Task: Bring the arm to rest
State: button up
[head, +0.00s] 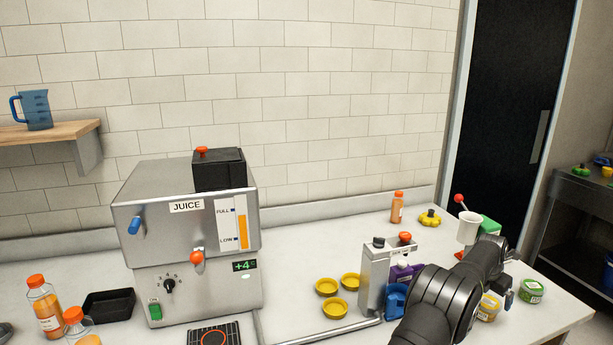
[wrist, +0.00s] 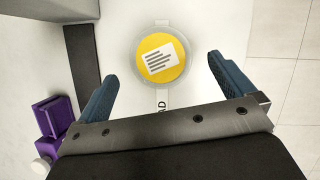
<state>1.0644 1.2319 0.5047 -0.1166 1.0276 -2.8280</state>
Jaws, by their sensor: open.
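My gripper (wrist: 161,69) is open in the wrist view, its two blue fingers spread and pointing down toward the counter. Nothing is held between them. A round clear tub with a yellow lid (wrist: 162,60) shows between the fingertips; I cannot tell the height gap to it. In the head view my dark arm reaches in from the bottom right over the counter's right end, and the gripper (head: 509,298) is partly hidden at its end. A yellow tub (head: 488,308) and a green-lidded tub (head: 531,290) sit near it.
A steel juice machine (head: 190,245) stands left of centre on the counter. A grey dispenser (head: 385,275), a purple container (wrist: 55,115) and a white cup (head: 468,227) crowd the arm. Yellow bowls (head: 333,308) lie left of the dispenser. The counter's right edge is close.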

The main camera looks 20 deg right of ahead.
aim_at(489, 301)
jog(key=x, duration=0.4)
jog(key=shift+f, duration=0.1)
notch_tip(489, 301, up, 2)
jog(key=shift+r, duration=0.85)
jog(key=shift+f, duration=0.1)
